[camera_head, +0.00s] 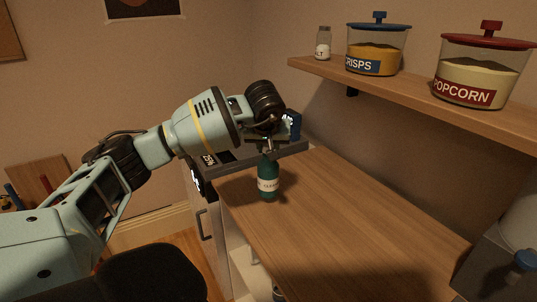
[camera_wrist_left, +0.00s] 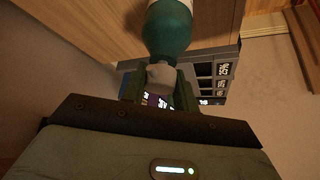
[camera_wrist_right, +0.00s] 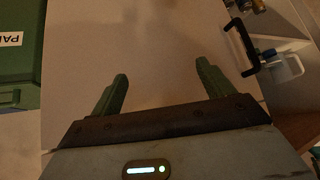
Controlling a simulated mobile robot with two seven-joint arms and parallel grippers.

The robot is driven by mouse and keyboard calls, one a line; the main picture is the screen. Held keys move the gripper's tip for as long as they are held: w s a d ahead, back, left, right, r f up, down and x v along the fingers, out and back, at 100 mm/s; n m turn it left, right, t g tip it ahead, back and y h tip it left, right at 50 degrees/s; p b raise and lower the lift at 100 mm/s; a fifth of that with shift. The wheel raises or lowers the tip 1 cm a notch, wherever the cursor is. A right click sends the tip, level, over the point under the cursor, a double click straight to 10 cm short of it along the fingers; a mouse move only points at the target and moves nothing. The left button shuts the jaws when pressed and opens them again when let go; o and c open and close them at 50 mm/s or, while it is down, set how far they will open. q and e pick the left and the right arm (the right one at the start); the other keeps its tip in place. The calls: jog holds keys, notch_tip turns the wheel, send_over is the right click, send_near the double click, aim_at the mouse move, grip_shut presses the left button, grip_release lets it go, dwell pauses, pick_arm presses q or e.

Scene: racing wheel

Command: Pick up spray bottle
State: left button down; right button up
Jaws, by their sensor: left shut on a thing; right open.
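The spray bottle (camera_head: 268,180) is teal green with a pale label, roughly upright over the far left part of the wooden counter. My left gripper (camera_head: 266,150) reaches it from above and is shut on its top. In the left wrist view the spray bottle (camera_wrist_left: 168,30) extends away from the fingers, and its pale neck sits between the fingertips of the left gripper (camera_wrist_left: 160,82). I cannot tell whether its base touches the counter. My right gripper (camera_wrist_right: 160,85) is open and empty in the right wrist view, in front of a pale surface.
A shelf (camera_head: 440,97) above the counter (camera_head: 330,220) holds a salt jar (camera_head: 323,43), a crisps jar (camera_head: 375,50) and a popcorn jar (camera_head: 475,72). A dark unit with price-like labels (camera_head: 209,160) stands at the counter's far end. A green box (camera_wrist_right: 18,60) and a black handle (camera_wrist_right: 240,48) flank the right gripper.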

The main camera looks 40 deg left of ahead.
pick_arm(q)
jog(key=shift+s+d+r, duration=0.15)
jog(key=shift+s+r, duration=0.1)
jog(key=shift+s, duration=0.6)
jog(key=s+d+r+b, duration=0.1)
jog(key=s+d, duration=0.2)
jog(key=s, duration=1.1)
jog(key=shift+r, duration=0.15)
jog(key=shift+w+d, duration=0.1)
